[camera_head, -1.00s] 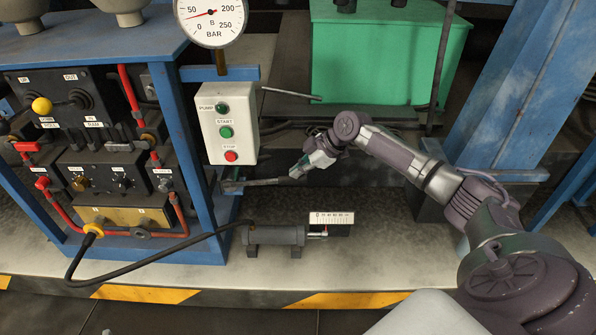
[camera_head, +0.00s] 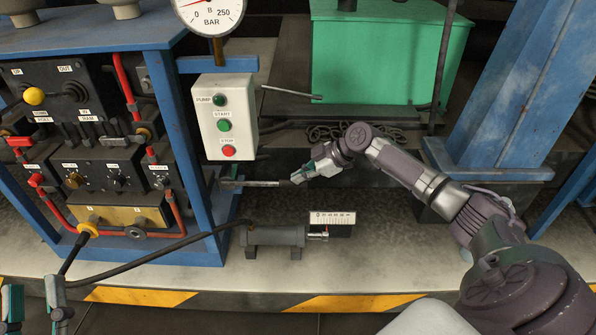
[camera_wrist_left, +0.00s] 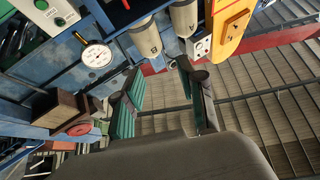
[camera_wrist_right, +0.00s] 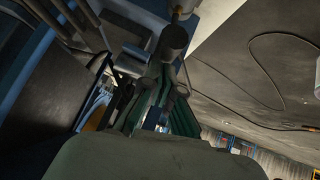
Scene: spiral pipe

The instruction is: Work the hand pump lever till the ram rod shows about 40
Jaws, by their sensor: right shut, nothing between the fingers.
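The pump lever (camera_head: 250,183) is a thin grey rod, nearly level, below the white button box. My right gripper (camera_head: 297,178) is shut at the lever's right end; contact with the rod is hard to judge. In the right wrist view its green fingers (camera_wrist_right: 165,95) are close together. The ram (camera_head: 275,237) is a dark cylinder on the floor plate, its short bright rod (camera_head: 318,235) at the right end, under a white scale (camera_head: 332,218). The reading is too small to make out. My left gripper (camera_head: 35,288) is open and empty at the lower left.
A pressure gauge (camera_head: 210,12) is partly cut off at the top. The white button box (camera_head: 225,115) hangs on the blue frame, beside a valve panel (camera_head: 90,140). A black hose (camera_head: 170,247) runs to the ram. A green tank (camera_head: 385,55) stands behind.

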